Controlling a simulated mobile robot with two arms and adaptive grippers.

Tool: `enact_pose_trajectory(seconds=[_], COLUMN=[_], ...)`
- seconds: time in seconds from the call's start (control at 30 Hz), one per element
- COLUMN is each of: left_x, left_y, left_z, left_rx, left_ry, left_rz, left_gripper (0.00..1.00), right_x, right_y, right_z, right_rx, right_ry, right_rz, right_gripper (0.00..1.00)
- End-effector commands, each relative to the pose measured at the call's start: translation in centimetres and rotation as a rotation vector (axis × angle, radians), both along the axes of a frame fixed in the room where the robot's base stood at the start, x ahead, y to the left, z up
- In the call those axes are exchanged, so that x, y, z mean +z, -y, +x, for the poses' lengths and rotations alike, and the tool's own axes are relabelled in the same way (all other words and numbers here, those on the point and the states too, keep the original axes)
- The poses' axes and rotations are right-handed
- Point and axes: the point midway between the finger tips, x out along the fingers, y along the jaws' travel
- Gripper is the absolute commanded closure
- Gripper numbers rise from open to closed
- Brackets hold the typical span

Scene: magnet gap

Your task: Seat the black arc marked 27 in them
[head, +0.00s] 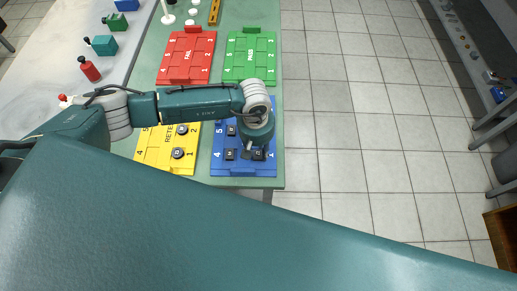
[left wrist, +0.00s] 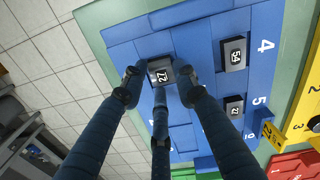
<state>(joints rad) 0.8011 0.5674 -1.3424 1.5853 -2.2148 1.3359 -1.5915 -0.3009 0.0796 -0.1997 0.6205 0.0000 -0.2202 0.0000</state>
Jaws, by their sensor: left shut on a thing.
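My left gripper (head: 256,149) is over the lower right part of the blue board (head: 218,169). In the left wrist view its fingers (left wrist: 160,85) are closed around a black piece marked 27 (left wrist: 161,72), which is also partly visible in the head view (head: 258,155). The piece is at or just above the blue surface; I cannot tell whether it touches. A second black piece marked 27 (left wrist: 234,107) and one marked 54 (left wrist: 234,53) sit in the blue board apart from the fingers. My right gripper is not in view.
A yellow board marked RETEST (head: 150,160) with dark pieces lies left of the blue one. Red FAIL (head: 186,58) and green PASS (head: 250,58) boards lie behind on the green table (head: 220,70). Tiled floor (head: 350,110) is open to the right.

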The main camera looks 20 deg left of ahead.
Motion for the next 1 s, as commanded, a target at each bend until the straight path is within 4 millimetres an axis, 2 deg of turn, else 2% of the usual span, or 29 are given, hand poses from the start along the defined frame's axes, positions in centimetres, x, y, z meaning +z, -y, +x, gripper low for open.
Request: enact_pose_trajectory(seconds=[1.0], left_x=[-0.38], left_y=[0.00], left_z=[0.01], left_rx=[0.000], left_ry=[0.000], left_rz=[0.000], left_gripper=[1.00], right_x=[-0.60], right_y=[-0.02], right_z=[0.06], right_rx=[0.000], right_ry=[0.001], right_rz=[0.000], right_gripper=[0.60])
